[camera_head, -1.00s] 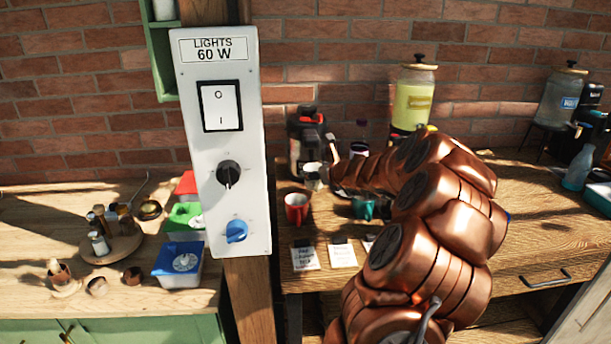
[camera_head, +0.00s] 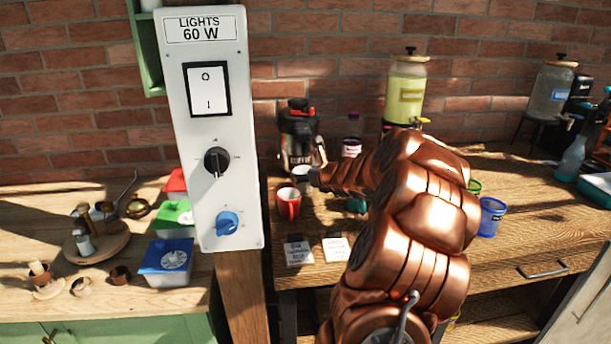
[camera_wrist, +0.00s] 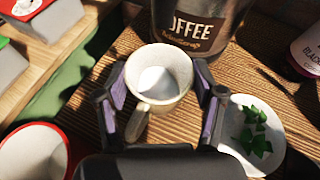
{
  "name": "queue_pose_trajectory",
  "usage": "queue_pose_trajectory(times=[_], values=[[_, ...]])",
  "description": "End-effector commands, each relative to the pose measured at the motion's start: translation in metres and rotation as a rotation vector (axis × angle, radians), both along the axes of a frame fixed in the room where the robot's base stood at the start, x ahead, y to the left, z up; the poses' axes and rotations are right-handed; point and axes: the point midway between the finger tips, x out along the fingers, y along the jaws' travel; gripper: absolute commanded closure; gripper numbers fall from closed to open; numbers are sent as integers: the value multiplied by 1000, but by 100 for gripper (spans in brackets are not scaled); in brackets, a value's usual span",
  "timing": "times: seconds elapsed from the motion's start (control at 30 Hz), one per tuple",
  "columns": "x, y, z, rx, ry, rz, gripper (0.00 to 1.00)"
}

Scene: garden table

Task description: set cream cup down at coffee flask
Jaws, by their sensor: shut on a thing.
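The cream cup (camera_wrist: 157,76) sits between the two fingers of my gripper (camera_wrist: 160,95) in the wrist view, its handle pointing toward the palm. The fingers are shut on it. The cup is right in front of the coffee flask (camera_wrist: 205,22), whose label shows at the top of the wrist view. In the head view the flask (camera_head: 299,140) stands against the brick wall, and the pale cup (camera_head: 302,178) shows at its foot by my gripper (camera_head: 312,176). I cannot tell whether the cup touches the tabletop.
A red mug (camera_head: 288,203) stands close in front. A white plate with green leaves (camera_wrist: 252,130) lies right of my gripper. A jar (camera_head: 351,147) is right of the flask. The post with the light switch panel (camera_head: 212,120) stands left. A blue cup (camera_head: 491,217) is farther right.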

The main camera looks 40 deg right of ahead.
Motion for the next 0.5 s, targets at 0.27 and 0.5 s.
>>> queue_pose_trajectory(times=[0.27, 0.5], values=[[0, 0, -2, 0, 0, 1, 14], [0, 0, -2, 0, 0, 1, 7]])
